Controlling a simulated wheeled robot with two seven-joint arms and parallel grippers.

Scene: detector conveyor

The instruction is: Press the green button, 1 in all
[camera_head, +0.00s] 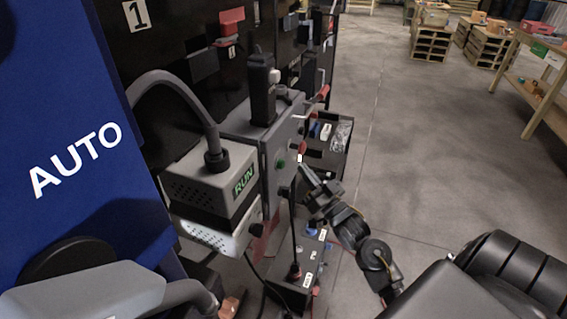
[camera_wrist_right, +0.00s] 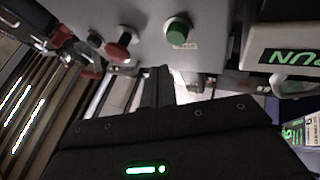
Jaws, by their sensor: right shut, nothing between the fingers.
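The green button (camera_head: 281,164) is on the front of a grey control box (camera_head: 268,150), right of the RUN unit. In the right wrist view the green button (camera_wrist_right: 177,33) shows near the top middle, on the grey panel (camera_wrist_right: 215,25). My right gripper (camera_head: 304,170) is shut and empty, in front of the box and to the right of the button, apart from it. In the right wrist view its shut fingers (camera_wrist_right: 158,75) point up toward the panel, below and left of the button. My left gripper is not in view.
A red knob (camera_head: 302,146) sits on the box near the button; in the wrist view a red knob (camera_wrist_right: 122,45) is left of it. A grey RUN unit (camera_head: 215,185) stands left. A black bin (camera_head: 325,150) is behind. Open floor (camera_head: 420,170) lies right.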

